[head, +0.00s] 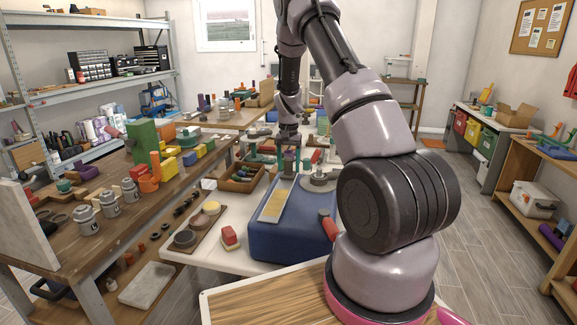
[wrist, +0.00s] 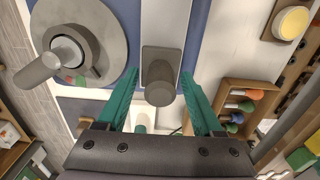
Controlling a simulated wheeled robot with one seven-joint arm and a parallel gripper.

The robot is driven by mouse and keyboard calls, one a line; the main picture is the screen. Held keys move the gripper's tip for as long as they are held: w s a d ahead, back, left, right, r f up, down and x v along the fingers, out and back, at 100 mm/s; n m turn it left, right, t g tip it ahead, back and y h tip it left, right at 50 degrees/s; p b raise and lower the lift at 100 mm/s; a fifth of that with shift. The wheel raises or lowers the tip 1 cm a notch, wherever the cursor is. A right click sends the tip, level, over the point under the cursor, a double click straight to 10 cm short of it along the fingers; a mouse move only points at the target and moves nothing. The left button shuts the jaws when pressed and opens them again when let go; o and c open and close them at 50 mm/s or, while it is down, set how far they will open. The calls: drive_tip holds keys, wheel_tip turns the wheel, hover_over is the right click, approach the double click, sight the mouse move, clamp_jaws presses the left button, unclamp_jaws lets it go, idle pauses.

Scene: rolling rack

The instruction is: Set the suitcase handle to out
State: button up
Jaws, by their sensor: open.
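A blue box-shaped body (head: 285,238) lies on the white table; it is the nearest thing to a suitcase by my gripper, though I cannot tell for sure that it is one. A silver strip with a yellow band (head: 273,205) runs along its top. In the wrist view a grey block with a round knob (wrist: 160,90) sits on the strip. My gripper (wrist: 160,76) is open, its teal fingers on either side of that knob, with no contact visible. In the head view my gripper (head: 289,163) is over the strip's far end, and the knob is largely hidden.
A grey disc with a knob (wrist: 78,55) is beside the strip, left in the wrist view. A red-handled part (head: 328,227) is at the box's right side. A wooden tray (head: 240,184) with small parts and a red block (head: 230,237) stand left of the box.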

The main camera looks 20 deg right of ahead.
clamp_jaws()
idle(1.5)
